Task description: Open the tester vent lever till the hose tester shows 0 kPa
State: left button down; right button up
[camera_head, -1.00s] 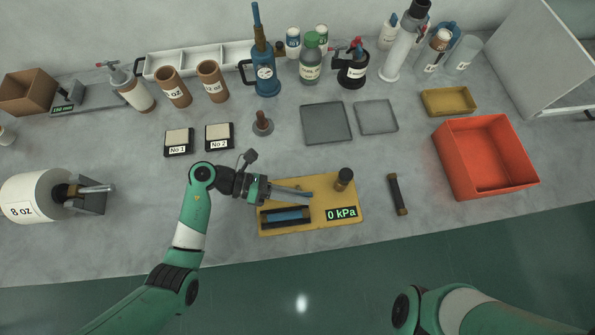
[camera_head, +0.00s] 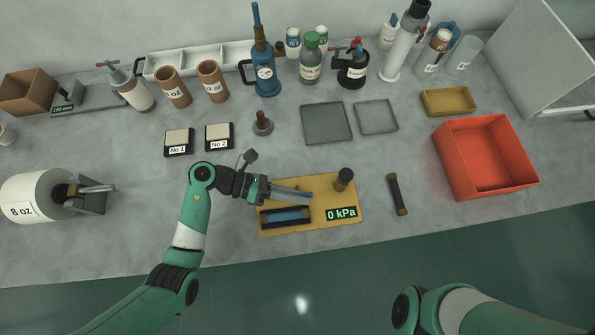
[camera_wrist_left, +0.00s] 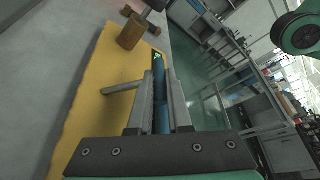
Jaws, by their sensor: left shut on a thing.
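The hose tester is a yellow board (camera_head: 300,226) near the front edge, with a green readout (camera_head: 341,213) showing 0 kPa. A blue hose piece (camera_head: 286,215) lies in its dark cradle. A brown knob (camera_head: 344,178) stands upright at the right. My left gripper (camera_head: 308,195) is over the board behind the cradle, shut on the vent lever, most of which its fingers hide. In the left wrist view a thin grey rod (camera_wrist_left: 121,88) sticks out beside the fingers (camera_wrist_left: 160,95); it looks like the lever. My right gripper is out of view.
A dark rod with brown ends (camera_head: 398,194) lies right of the board. A red bin (camera_head: 484,192) stands farther right. Two grey trays (camera_head: 326,139) and pads No 1 and No 2 (camera_head: 219,151) lie behind. Bottles and cups line the back.

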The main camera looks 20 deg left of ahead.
pick_arm(q)
jog(key=shift+s+d+f+m+y, duration=0.2)
jog(key=shift+s+f+m+y, duration=0.1)
jog(key=shift+m, duration=0.2)
jog(key=c, duration=0.8)
grip_release()
jog(key=shift+c, duration=0.2)
jog(key=p+v, duration=0.1)
jog(key=v, duration=1)
jog(key=shift+s+a, duration=0.25)
jog(key=shift+a, duration=0.05)
